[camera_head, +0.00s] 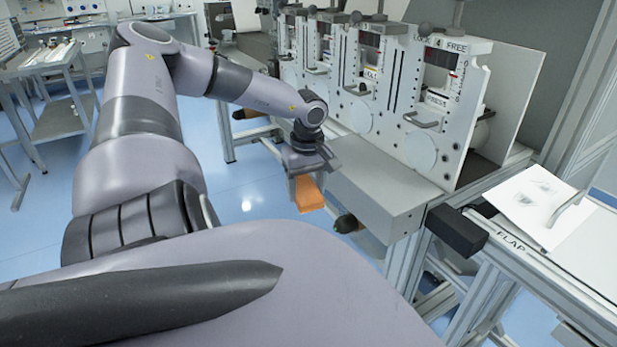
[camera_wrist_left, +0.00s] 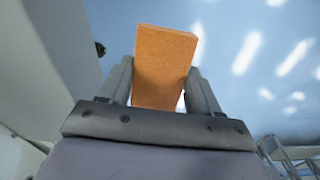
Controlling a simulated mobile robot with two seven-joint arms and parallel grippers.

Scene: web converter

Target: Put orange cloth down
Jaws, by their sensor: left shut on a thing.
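The orange cloth (camera_head: 310,194) looks like a flat orange block. It hangs below my left gripper (camera_head: 305,178), in front of the machine's grey ledge and above the blue floor. In the left wrist view the cloth (camera_wrist_left: 163,65) sits between the two fingers of my left gripper (camera_wrist_left: 163,85), which are shut on it. Its far end sticks out past the fingertips. No surface touches the cloth from below in either view. My right gripper does not show.
The web converter (camera_head: 400,100) with its row of white panels stands right of my left gripper. Its grey ledge (camera_head: 375,200) is bare. A table marked FLAP (camera_head: 510,245) with a white sheet (camera_head: 540,205) is at the right. A cart (camera_head: 55,120) stands far left.

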